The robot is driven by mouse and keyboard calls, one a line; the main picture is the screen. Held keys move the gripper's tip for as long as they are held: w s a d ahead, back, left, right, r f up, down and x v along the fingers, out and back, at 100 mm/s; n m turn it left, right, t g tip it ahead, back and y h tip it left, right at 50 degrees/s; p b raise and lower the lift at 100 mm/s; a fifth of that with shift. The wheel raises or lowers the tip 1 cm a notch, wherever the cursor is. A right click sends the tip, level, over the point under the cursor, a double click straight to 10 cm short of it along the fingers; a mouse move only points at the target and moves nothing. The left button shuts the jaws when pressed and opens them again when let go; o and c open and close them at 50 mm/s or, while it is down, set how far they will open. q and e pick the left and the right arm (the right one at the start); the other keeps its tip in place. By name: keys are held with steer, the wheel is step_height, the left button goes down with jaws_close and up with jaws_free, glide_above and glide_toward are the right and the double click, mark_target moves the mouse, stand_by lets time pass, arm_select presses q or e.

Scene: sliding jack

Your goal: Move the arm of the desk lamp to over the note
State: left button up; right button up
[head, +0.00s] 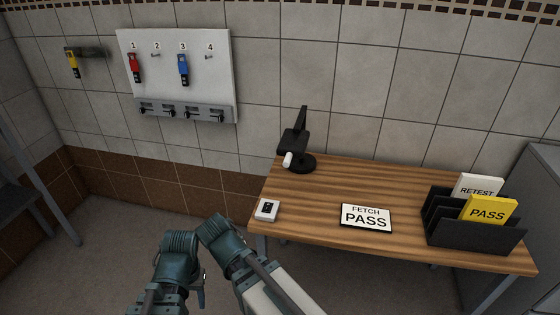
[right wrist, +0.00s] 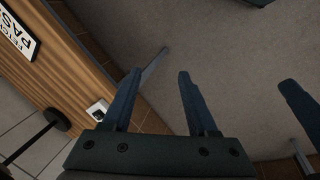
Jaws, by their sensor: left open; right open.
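The black desk lamp (head: 295,142) stands at the back left of the desk, with a round base, an upright arm and a white piece (head: 288,159) low on its left. The note (head: 366,216), reading "FETCH PASS", lies flat at the desk's front middle, to the right of the lamp. The lamp is not over it. Part of the note (right wrist: 16,35) shows in the right wrist view. My left gripper (head: 201,297) is low in the head view, mostly hidden, left of the desk and away from the lamp. My right gripper (right wrist: 158,73) is open and empty over the floor.
The wooden desk (head: 310,220) also bears a small white switch box (head: 266,210) at its left front and a black rack (head: 475,235) with cards at its right. A white board (head: 190,60) with coloured tags hangs on the wall. The desk middle is clear.

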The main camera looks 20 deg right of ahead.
arm_select(q)
steer(key=shift+r+p, duration=0.8)
steer(key=shift+r, duration=0.1)
arm_select(e)
steer(key=w+d+r+m+t+h, duration=0.1)
steer(key=w+d+r+t+h, duration=0.3)
steer(key=w+d+r, duration=0.2)
steer(key=w+d+r+m+t+h, duration=0.2)
steer(key=w+d+r+t+h, duration=0.2)
steer(key=w+r, duration=0.6)
steer(key=shift+w+d+r+h, duration=0.35)
steer(key=shift+d+r, duration=0.2)
steer(key=shift+d, duration=0.7)
arm_select(q)
steer(key=shift+d, duration=0.1)
